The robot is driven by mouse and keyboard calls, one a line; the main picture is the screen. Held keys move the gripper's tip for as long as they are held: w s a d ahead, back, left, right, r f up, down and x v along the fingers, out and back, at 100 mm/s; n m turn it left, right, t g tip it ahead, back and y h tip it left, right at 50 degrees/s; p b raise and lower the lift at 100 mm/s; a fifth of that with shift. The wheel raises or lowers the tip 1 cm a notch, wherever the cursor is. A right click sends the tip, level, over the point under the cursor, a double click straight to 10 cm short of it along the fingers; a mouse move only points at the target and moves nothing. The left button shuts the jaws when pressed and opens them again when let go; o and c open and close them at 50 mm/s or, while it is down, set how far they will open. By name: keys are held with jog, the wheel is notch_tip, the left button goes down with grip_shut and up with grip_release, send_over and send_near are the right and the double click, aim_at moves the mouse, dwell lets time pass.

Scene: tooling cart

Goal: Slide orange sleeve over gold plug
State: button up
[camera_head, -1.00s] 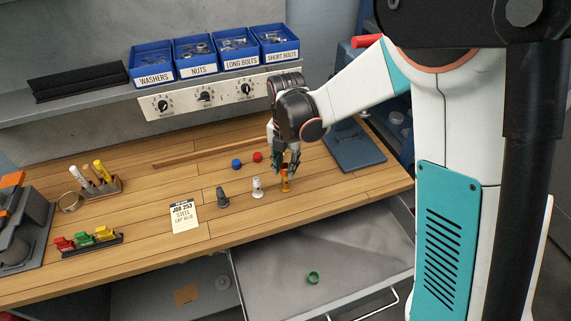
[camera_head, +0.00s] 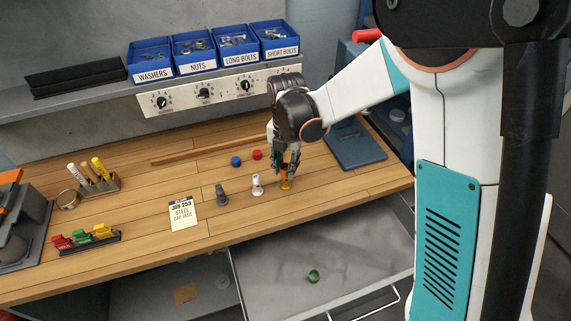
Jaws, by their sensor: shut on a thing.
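My gripper (camera_head: 286,172) points down at the right of the row of plugs on the wooden bench. It is shut on the small orange sleeve (camera_head: 284,176), which its fingers partly cover. The gold plug (camera_head: 286,187) stands on the bench directly under the sleeve, and only its lower part shows. Sleeve and plug look in line, but the view is too small to tell how far the sleeve is around the plug. A white plug (camera_head: 257,186) and a dark grey plug (camera_head: 221,196) stand upright to the left.
A red ball (camera_head: 257,155) and a blue ball (camera_head: 236,161) lie behind the plugs. A job card (camera_head: 182,213) lies left of the grey plug. An open drawer (camera_head: 350,262) below the bench holds a green ring (camera_head: 313,276). A blue-grey pad (camera_head: 355,147) lies to the right.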

aim_at(285, 170)
jog(key=shift+f, duration=0.15)
jog(key=shift+f+b, duration=0.35)
jog(key=shift+b, duration=0.1)
jog(key=shift+f, duration=0.25)
dwell(0.3)
jog(key=shift+f+b, duration=0.4)
jog(key=shift+b, duration=0.15)
jog(key=shift+f, duration=0.25)
jog(key=shift+f+b, duration=0.35)
jog(key=shift+b, duration=0.2)
jog(key=shift+f, duration=0.3)
dwell(0.4)
jog(key=shift+f+b, duration=0.35)
jog(key=shift+b, duration=0.2)
jog(key=shift+f+b, duration=0.3)
